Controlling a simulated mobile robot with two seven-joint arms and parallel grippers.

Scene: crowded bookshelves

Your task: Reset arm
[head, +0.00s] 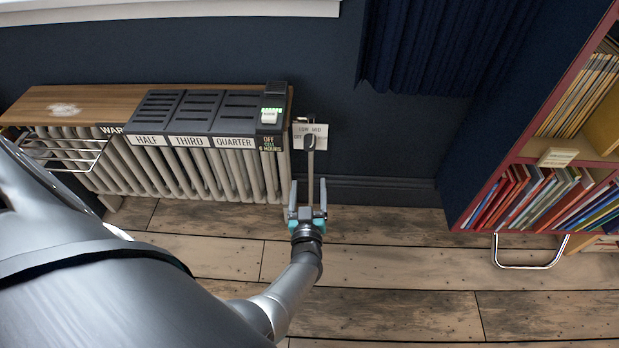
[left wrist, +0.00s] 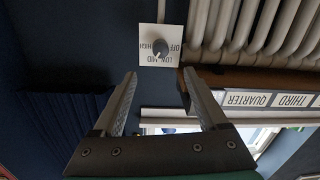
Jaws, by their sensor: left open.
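My left gripper (head: 308,192) is in front of the dark wall, just right of the radiator and below a wall control. Its two fingers are apart and nothing shows between them. In the left wrist view the open fingers (left wrist: 159,74) point toward a dark round knob (left wrist: 160,47) on a white plate (left wrist: 148,59) marked OFF, LOW, MID and HIGH. The fingertips look apart from the knob. My right gripper is not in view.
A pale ribbed radiator (head: 190,172) with a wooden top (head: 62,94) and black labelled panel (head: 205,112) stands at left. A red-edged bookshelf (head: 507,158) full of books is at right, with a metal handle (head: 530,266) low down. Wooden floor (head: 400,262) between them is clear.

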